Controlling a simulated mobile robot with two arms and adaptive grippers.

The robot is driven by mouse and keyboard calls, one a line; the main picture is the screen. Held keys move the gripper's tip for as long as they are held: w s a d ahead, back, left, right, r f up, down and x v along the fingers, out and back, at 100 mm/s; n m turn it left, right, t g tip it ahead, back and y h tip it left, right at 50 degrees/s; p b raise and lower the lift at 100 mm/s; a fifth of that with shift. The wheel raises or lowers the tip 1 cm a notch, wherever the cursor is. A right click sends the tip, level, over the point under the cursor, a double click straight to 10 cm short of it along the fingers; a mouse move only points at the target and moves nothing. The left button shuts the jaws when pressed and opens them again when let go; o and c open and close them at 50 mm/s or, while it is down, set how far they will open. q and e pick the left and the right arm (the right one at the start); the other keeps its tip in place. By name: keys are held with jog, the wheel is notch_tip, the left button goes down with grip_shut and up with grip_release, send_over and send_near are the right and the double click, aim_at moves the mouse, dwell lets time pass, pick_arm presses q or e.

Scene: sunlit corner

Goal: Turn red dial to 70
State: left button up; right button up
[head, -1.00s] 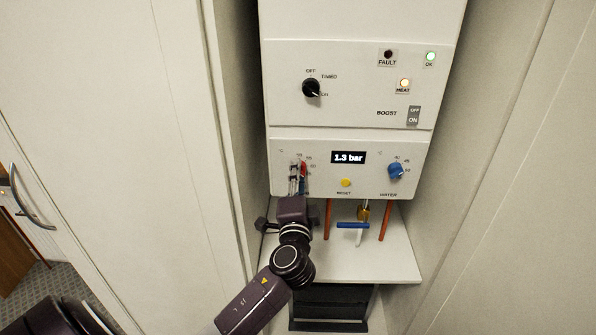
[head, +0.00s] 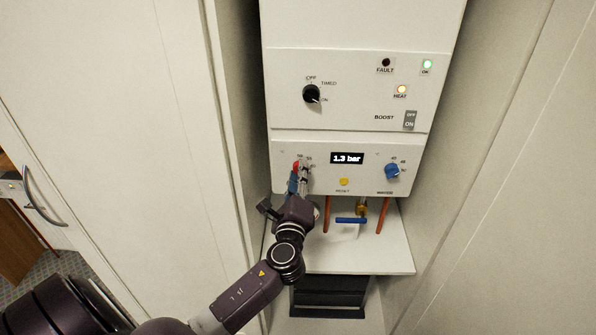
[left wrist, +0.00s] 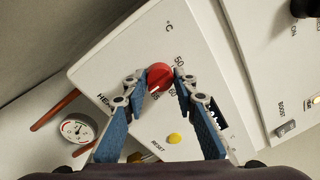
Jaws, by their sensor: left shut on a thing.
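The red dial (head: 296,166) is at the left of the boiler's lower panel, partly covered by my gripper in the head view. In the left wrist view the red dial (left wrist: 158,77) sits between the two blue-padded fingertips of my left gripper (left wrist: 159,81). The left gripper (head: 299,178) is shut on the dial, one finger on each side. A white pointer mark shows on the dial's lower part in the wrist view. Numbers 50 and 60 are printed around it; the exact setting is hard to read. My right gripper is not in view.
A display (head: 347,158) reads 1.3 bar. A yellow reset button (head: 344,182) and a blue water dial (head: 392,171) lie to the right. A black mode knob (head: 311,94) is above. Pipes and a blue-handled valve (head: 351,220) are below; a round gauge (left wrist: 76,128) shows in the wrist view.

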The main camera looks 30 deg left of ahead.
pick_arm(q)
jog(key=shift+f+m, duration=0.1)
jog(key=shift+m, duration=0.2)
jog(key=o, duration=1.2)
jog(key=shift+c, duration=0.2)
jog(key=v, duration=1.2)
